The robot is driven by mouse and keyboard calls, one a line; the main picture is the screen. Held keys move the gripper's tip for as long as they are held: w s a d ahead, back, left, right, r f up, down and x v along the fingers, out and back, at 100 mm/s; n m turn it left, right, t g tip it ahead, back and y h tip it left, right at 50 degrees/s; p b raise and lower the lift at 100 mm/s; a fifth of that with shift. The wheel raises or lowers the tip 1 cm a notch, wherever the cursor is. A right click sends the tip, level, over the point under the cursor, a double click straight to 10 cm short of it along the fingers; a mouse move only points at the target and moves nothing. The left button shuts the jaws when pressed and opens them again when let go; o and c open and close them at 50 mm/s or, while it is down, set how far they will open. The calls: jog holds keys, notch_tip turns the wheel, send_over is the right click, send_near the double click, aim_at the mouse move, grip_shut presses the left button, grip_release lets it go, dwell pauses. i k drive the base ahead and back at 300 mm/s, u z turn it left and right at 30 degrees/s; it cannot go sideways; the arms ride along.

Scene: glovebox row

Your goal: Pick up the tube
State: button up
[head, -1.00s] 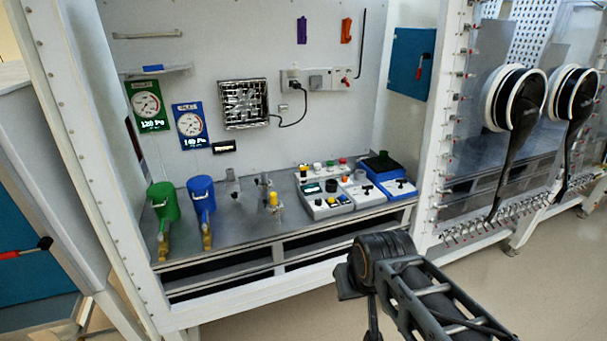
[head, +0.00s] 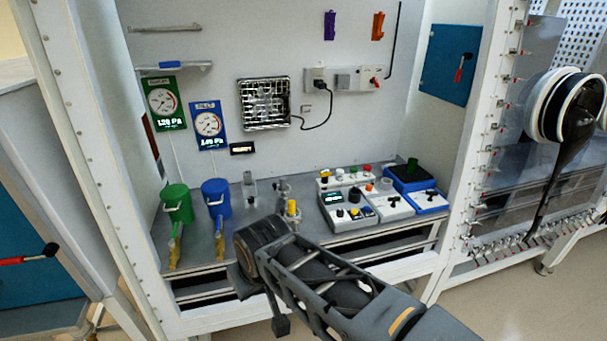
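A small upright piece with a yellow top (head: 292,207) stands on the grey worktop inside the open cabinet. A grey upright cylinder (head: 249,187) stands to its left, towards the back. Another grey fitting (head: 284,188) stands between them. I cannot tell for sure which of these is the tube. My arm reaches in from the lower right, in front of the cabinet, with a joint just below the yellow-topped piece. I cannot make out my gripper's fingers in this view. Nothing is seen to be held.
Green (head: 176,203) and blue (head: 216,198) canisters stand at the left of the worktop (head: 250,232). A control box (head: 347,212) and blue-based device (head: 413,180) stand at the right. White posts frame the opening. A glove port (head: 566,105) is at the right.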

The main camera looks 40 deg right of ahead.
aim_at(340, 173)
jog(key=z, duration=0.25)
jog(key=i, duration=1)
jog(key=z, duration=0.85)
